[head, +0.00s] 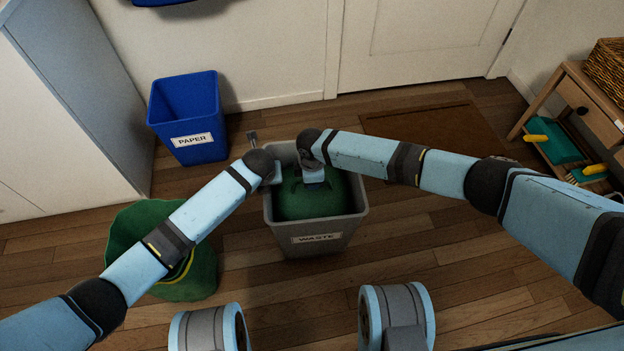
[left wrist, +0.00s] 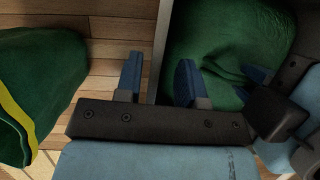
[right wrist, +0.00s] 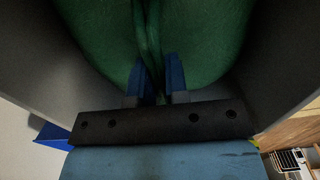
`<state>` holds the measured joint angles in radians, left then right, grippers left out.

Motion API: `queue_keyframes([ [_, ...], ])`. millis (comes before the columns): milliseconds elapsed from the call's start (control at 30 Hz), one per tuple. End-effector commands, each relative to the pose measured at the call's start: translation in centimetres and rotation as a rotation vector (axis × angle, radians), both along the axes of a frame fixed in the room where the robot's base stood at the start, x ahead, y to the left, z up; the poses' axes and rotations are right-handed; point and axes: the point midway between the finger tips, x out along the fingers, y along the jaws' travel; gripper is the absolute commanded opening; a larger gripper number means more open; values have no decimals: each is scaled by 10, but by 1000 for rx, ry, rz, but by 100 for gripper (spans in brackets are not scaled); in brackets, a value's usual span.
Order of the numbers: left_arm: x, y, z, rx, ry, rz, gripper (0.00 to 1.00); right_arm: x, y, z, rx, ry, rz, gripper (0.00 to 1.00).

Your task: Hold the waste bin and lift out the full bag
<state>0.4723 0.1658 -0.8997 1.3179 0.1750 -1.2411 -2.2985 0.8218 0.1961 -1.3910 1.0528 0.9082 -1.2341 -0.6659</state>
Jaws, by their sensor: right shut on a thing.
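The grey waste bin (head: 316,242), labelled WASTE, stands upright on the floor with a full green bag (head: 310,205) inside it. My right gripper (head: 312,180) is over the bag inside the bin. In the right wrist view its fingers (right wrist: 159,82) are shut on the gathered neck of the bag (right wrist: 148,35). My left gripper (head: 270,180) is at the bin's left rim. In the left wrist view its fingers (left wrist: 158,82) stand apart, one outside the bin wall and one inside by the bag (left wrist: 220,50). The bag's lower part is hidden in the bin.
A brown mat (head: 430,130) lies before the door. A wooden shelf (head: 575,95) stands at right.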

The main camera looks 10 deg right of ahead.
Motion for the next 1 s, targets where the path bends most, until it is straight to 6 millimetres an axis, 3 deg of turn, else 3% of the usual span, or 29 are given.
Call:
queue_keyframes([
  [700,0,0,38,1,0,0,36,0,0,1,1,-1,0,0],
  [1000,0,0,41,1,1,0,36,0,0,1,1,-1,0,0],
])
